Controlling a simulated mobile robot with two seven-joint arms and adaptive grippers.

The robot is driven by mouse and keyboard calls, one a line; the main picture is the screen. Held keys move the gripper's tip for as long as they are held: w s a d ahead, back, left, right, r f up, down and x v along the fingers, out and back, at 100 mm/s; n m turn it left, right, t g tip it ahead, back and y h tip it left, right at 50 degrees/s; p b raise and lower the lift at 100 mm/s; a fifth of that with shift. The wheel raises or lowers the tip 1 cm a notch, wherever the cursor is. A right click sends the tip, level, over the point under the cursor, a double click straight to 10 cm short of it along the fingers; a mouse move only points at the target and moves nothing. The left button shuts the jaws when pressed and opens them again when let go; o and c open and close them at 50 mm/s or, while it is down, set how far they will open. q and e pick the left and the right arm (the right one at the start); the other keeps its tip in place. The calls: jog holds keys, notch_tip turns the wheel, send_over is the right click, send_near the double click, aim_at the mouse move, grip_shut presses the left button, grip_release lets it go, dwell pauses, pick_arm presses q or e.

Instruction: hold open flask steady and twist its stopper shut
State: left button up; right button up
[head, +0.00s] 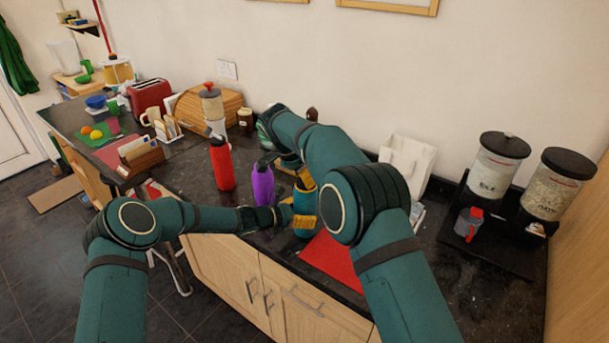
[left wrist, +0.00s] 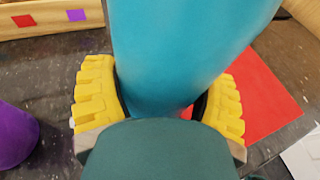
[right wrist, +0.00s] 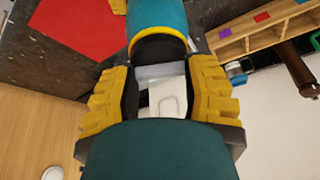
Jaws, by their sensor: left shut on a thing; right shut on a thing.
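The teal flask (head: 304,203) stands upright on the dark counter; it fills the middle of the left wrist view (left wrist: 185,60). My left gripper (head: 295,218) is shut around its body, with yellow pads on both sides (left wrist: 160,105). My right gripper (head: 303,182) is above the flask, its pads closed on a pale grey-white stopper (right wrist: 165,98). In the right wrist view the flask's yellow-ringed top (right wrist: 160,45) shows right beside the stopper. I cannot tell whether the stopper touches the flask's mouth. My right arm partly covers the flask's top in the head view.
A purple bottle (head: 263,185) and a red bottle (head: 222,165) stand left of the flask. A red mat (head: 330,262) lies in front. A wooden rack with coloured squares (left wrist: 50,18) is close by.

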jog(key=shift+s+f, duration=0.1)
jog(key=shift+f, duration=0.05)
jog(key=n+t+y, duration=0.1)
jog(key=n, duration=0.3)
jog(key=shift+d, duration=0.1)
pick_arm(q)
jog(key=shift+r, duration=0.1)
pick_arm(e)
jog(key=shift+s+f+n+t+y, duration=0.15)
jog(key=shift+n+t+y, duration=0.25)
jog(key=shift+n, duration=1)
jog(key=o, duration=1.3)
jog(key=shift+r, duration=0.25)
